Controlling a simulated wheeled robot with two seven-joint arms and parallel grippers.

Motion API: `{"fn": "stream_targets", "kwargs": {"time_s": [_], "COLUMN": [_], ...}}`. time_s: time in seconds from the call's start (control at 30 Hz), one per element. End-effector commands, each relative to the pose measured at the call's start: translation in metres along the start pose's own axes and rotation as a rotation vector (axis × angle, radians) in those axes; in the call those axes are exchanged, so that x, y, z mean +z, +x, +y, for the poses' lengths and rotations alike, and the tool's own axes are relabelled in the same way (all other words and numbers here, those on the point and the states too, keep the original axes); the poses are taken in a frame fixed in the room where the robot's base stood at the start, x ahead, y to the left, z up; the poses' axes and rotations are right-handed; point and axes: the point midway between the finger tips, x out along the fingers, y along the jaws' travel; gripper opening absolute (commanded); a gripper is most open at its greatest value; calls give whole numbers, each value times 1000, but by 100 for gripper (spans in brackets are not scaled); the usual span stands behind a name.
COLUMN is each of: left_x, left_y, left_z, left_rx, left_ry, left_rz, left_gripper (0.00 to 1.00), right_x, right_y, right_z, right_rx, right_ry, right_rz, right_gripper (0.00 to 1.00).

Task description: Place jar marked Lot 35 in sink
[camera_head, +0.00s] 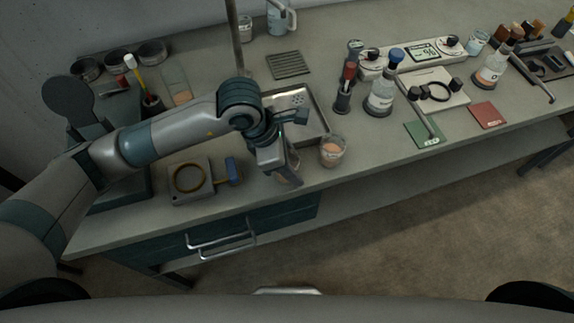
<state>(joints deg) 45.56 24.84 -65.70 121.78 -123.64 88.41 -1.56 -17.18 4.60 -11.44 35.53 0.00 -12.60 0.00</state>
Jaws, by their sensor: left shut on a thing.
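My left gripper (285,172) is over the front edge of the bench, shut on a small glass jar (294,164). The gripper hides most of this jar, and no lot mark can be read on it. The sink (318,126) is a shallow grey basin set in the bench, just behind the gripper; my left wrist covers its left part. A second clear jar (333,152) with orange contents stands on the bench at the sink's front right, apart from the gripper; its label is not readable. My right gripper is not in view.
A sieve-like ring on a plate (189,180) lies left of the gripper. A dark red-topped holder (343,92) and a blue-capped bottle (381,94) stand right of the sink. A ribbed grey mat (288,65) lies behind it. A tall post rises behind my wrist.

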Motion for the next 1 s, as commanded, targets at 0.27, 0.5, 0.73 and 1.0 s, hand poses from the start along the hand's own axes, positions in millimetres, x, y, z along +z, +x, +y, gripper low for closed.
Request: {"fn": "stream_targets", "kwargs": {"time_s": [0.27, 0.5, 0.73, 1.0], "left_x": [2, 13, 46, 94], "left_y": [-5, -30, -47, -59], "left_z": [0, 1, -19, -51], "left_rx": [1, 3, 0, 0], "left_ry": [0, 2, 6, 6], "left_rz": [-1, -3, -3, -3], "left_gripper": [14, 14, 14, 14], "right_x": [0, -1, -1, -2], "right_y": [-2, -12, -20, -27], "right_z": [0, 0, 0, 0], "right_rx": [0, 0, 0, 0], "right_ry": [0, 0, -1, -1], "right_rz": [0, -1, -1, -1], "right_gripper": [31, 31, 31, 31]}}
